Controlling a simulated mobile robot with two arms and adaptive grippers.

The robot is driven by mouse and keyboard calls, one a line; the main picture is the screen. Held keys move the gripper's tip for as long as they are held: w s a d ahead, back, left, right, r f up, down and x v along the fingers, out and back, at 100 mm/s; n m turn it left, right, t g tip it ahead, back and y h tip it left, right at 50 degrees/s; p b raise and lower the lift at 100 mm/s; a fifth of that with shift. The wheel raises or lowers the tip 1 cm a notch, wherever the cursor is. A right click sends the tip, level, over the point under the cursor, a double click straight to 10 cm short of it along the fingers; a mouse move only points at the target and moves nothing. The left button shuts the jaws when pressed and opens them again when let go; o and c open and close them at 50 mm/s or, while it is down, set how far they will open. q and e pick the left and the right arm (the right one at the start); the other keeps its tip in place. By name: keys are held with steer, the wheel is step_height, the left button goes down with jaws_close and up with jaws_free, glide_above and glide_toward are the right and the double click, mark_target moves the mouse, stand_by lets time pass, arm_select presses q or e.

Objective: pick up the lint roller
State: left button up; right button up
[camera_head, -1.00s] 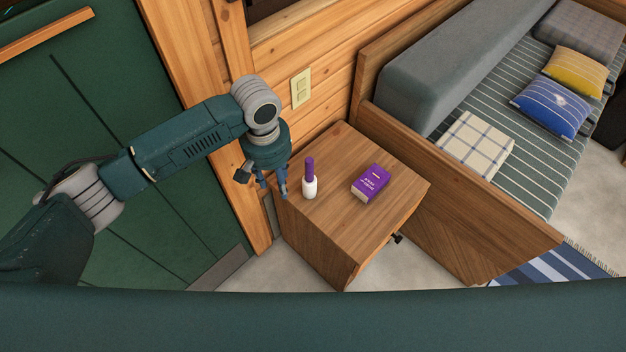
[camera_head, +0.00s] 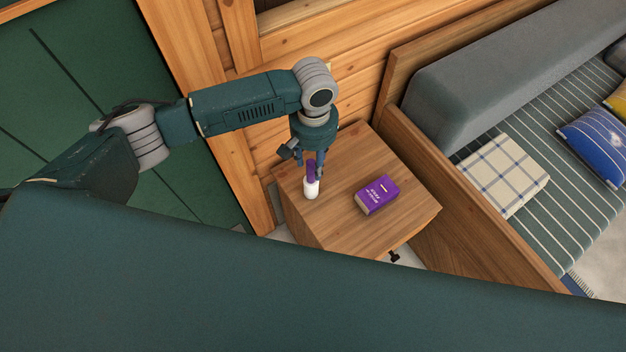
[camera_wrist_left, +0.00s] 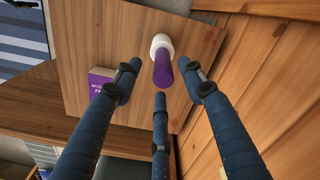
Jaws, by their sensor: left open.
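The lint roller, with a purple handle and white body, stands upright on the wooden nightstand (camera_head: 340,232). Its white lower part (camera_head: 311,189) shows in the head view, and its purple handle (camera_wrist_left: 163,70) points toward the camera in the left wrist view. My left gripper (camera_head: 311,170) is open, pointing down at the top of the roller. In the left wrist view, the fingers of this gripper (camera_wrist_left: 163,85) spread around the handle, with gaps between them and it. My right gripper is not in view.
A purple box (camera_head: 377,195) with white lettering lies on the nightstand, right of the roller; it also shows in the left wrist view (camera_wrist_left: 101,83). A wood-plank wall (camera_head: 285,55) stands behind. A bed or bench with a plaid cloth (camera_head: 502,175) is at right.

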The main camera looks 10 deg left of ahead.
mark_target(311, 175)
arm_select(q)
steer(key=shift+s+a+f, duration=0.1)
steer(key=shift+a+f, duration=0.05)
steer(key=shift+f, duration=1.6)
steer(key=shift+s+a+f, duration=0.1)
steer(key=shift+a+f, duration=0.05)
steer(key=shift+f, duration=1.55)
jaws_close()
